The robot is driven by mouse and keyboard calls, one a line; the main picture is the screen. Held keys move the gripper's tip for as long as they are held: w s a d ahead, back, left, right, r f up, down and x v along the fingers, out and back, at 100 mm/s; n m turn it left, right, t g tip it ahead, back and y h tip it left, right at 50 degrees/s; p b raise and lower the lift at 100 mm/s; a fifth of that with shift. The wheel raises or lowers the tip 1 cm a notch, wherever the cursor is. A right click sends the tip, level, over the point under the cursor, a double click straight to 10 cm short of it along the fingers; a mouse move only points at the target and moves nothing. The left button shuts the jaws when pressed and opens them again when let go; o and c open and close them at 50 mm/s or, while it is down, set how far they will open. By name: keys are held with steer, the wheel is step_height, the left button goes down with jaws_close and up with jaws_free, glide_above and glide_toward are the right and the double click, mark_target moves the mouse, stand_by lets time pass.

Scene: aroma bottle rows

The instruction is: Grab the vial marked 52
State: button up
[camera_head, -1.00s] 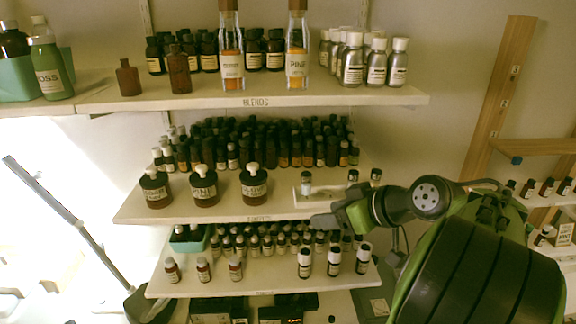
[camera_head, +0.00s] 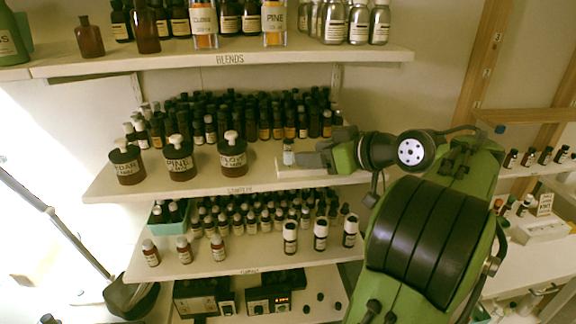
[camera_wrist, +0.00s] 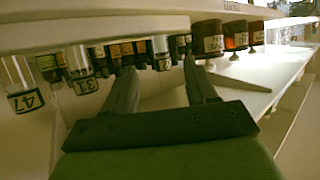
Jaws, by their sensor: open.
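In the wrist view, which is upside down, a small clear vial (camera_wrist: 161,50) with a pale label lies ahead between my fingertips. Its label is small and only partly legible, seeming to include a 2. It appears to be the left vial (camera_head: 289,153) on the small white stand (camera_head: 284,170) in the head view. My gripper (camera_wrist: 160,68) is open and empty, with a finger on either side of that vial's line. In the head view my gripper (camera_head: 305,159) is just right of it. Vials marked 31 (camera_wrist: 82,70) and 47 (camera_wrist: 22,85) stand farther left in the wrist view.
Crowded dark bottles (camera_head: 262,120) stand behind on the same shelf. Large dark jars, including the LOVE jar (camera_head: 232,155), stand to the left. The BLENDS shelf (camera_head: 180,60) is above; white-capped bottles (camera_head: 320,236) are on the shelf below.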

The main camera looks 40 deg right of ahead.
mark_target(288, 154)
steer(key=shift+x, duration=0.8)
steer(key=x, duration=0.5)
steer(key=shift+r+b, duration=0.1)
steer(key=shift+b, duration=0.25)
steer(key=shift+s, duration=0.2)
steer(key=shift+c, duration=0.9)
jaws_close()
